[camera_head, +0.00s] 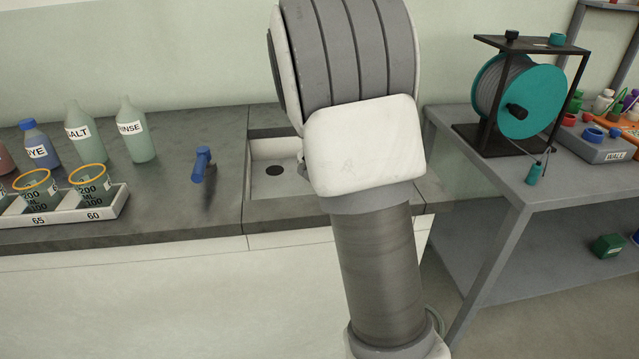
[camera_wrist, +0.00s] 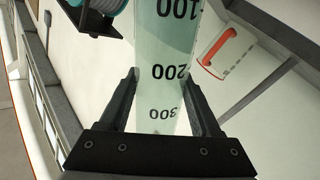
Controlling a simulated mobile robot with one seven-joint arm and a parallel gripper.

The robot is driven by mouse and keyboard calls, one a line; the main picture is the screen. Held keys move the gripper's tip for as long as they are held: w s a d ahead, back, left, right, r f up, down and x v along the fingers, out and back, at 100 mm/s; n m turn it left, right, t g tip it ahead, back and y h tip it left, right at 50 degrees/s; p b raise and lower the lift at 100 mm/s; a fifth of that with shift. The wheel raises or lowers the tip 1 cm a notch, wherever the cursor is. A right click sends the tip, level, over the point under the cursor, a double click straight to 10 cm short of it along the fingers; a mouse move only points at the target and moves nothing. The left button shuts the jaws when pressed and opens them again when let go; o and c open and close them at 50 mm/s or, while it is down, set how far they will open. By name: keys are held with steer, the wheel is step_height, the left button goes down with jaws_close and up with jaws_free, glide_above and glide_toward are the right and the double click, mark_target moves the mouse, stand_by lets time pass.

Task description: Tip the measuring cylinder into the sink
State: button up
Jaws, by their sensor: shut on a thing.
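In the wrist view my gripper (camera_wrist: 165,108) is shut on the measuring cylinder (camera_wrist: 168,50), a clear pale-green tube with black marks 100, 200 and 300. The marks appear upside down in this picture, with 300 nearest the jaws. The cylinder's far end runs out of the top of the picture, and I cannot tell whether it holds liquid. In the head view my arm hides the gripper and the cylinder. The sink (camera_head: 262,185) is a pale basin with a dark drain, set in the grey counter; my arm covers its right part.
A blue-topped fixture (camera_head: 202,163) stands on the counter left of the sink. Further left are the RINSE bottle (camera_head: 134,145), SALT bottle (camera_head: 84,148), DYE bottle (camera_head: 38,155) and a white tray (camera_head: 108,213) of beakers. A teal reel (camera_head: 535,98) stands on the right table.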

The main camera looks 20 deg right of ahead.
steer(key=shift+r+n, duration=0.3)
steer(key=shift+r, duration=0.05)
steer(key=shift+f+n+p, duration=0.35)
steer(key=shift+n+p, duration=0.1)
steer(key=shift+n, duration=0.55)
steer(key=shift+s+d+r+n+p, duration=0.3)
steer(key=shift+s+r+n+p, duration=0.05)
steer(key=shift+n+p, duration=0.35)
steer(key=shift+s+d+f+n+t, duration=0.25)
steer(key=shift+f+n, duration=0.15)
steer(key=shift+n, duration=0.3)
steer(key=shift+s+d+f+n+t, duration=0.15)
steer(key=shift+s+f+n+t, duration=0.2)
steer(key=shift+n, duration=0.35)
steer(key=shift+d+f+n, duration=0.2)
steer(key=shift+f+n, duration=0.35)
steer(key=shift+n, duration=0.15)
steer(key=shift+s+d+f+n, duration=0.1)
steer(key=shift+s+f+n, duration=0.15)
steer(key=shift+f+n, duration=0.65)
steer(key=shift+w+a+f+n+t, duration=0.2)
steer(key=shift+f+n, duration=0.2)
steer(key=shift+n, duration=0.15)
steer(key=shift+w+a+f+n+t, duration=0.1)
steer(key=shift+w+a+f+n, duration=0.1)
steer(key=shift+f+n, duration=0.25)
steer(key=shift+w+f+n+t+y+p, duration=0.1)
steer(key=shift+n+t+y+p, duration=0.3)
steer(key=shift+n, duration=0.7)
stand_by(0.5)
